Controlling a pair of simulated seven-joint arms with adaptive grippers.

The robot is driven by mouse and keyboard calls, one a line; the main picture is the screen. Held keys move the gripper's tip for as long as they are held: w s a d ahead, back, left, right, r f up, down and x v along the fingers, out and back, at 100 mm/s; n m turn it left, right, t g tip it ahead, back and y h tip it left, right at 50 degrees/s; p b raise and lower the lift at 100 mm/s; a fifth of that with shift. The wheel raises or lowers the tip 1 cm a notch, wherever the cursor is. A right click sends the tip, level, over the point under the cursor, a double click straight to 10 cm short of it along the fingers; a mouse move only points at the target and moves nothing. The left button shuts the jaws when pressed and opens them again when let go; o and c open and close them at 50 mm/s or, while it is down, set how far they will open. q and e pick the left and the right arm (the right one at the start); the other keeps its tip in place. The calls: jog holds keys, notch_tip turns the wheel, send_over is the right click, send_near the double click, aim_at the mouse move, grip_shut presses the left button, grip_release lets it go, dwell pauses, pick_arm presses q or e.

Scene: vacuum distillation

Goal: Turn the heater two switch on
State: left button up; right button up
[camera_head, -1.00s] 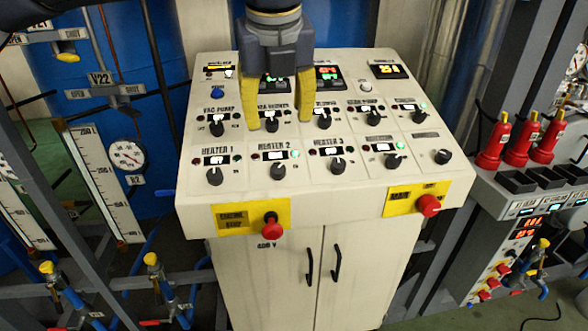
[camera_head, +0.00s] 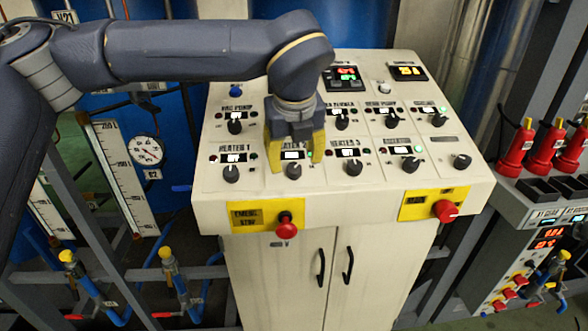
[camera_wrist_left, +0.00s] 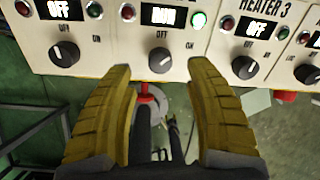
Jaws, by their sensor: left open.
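The heater two switch is a black rotary knob (camera_head: 293,171) in the lower row of the cream control panel (camera_head: 240,195). In the left wrist view its knob (camera_wrist_left: 161,60) has a white mark tilted toward the ON side. The display (camera_wrist_left: 171,16) above it reads RUN, and the green lamp (camera_wrist_left: 199,21) beside it is lit. My left gripper (camera_head: 296,165) is open, its yellow fingers apart over the heater two section. In the wrist view its fingertips (camera_wrist_left: 160,68) lie to either side of the knob; contact cannot be told. My right gripper is not in view.
The heater 1 knob (camera_head: 231,173) and heater 3 knob (camera_head: 351,169) sit close on either side; both displays read OFF. A red emergency stop button (camera_head: 285,220) and another red button (camera_head: 445,211) stick out from the panel's front edge. More knobs fill the row above.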

aim_at(294, 168)
pick_arm(q)
jog(key=shift+x, duration=2.5)
jog(key=shift+c, duration=0.3)
grip_shut()
